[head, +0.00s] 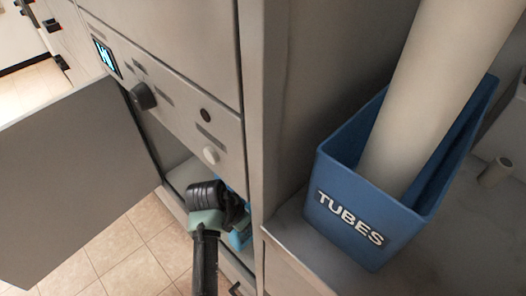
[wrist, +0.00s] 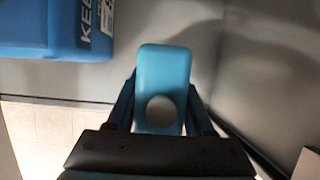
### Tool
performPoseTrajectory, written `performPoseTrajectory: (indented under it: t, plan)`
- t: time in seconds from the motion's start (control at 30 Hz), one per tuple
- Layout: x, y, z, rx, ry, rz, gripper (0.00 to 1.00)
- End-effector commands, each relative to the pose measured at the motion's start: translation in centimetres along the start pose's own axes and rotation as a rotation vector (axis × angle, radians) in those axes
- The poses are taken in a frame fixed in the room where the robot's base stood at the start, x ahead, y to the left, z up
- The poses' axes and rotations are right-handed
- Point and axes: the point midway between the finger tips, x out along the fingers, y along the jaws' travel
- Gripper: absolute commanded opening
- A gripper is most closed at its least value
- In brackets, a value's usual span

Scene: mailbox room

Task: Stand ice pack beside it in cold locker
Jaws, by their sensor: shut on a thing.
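A larger blue box (wrist: 45,28) with white lettering, partly cut off, is at the upper left, apart from the ice pack. In the head view my gripper (head: 225,205) reaches into the open cold locker (head: 180,172), low in the grey cabinet. Bits of blue show beside the gripper there; the fingertips and most of the inside are hidden.
The locker's grey door (head: 75,180) stands wide open to the left. A blue bin (head: 345,215) marked TUBES, holding a large pale tube (head: 430,90), stands on a ledge at the right. Knobs and a lit display (head: 105,57) are above the opening. Tiled floor (head: 125,250) lies below.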

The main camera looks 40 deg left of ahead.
Motion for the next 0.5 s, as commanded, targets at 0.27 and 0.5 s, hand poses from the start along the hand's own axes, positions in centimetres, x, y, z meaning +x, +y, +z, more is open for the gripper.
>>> performPoseTrajectory:
  t: [0.27, 0.5]
  plan:
    - [1.8, 0.0, 4.3, 0.002, -0.001, 0.001, 0.0]
    - [3.8, 0.0, 3.7, 0.0, 0.0, 0.0, 0.0]
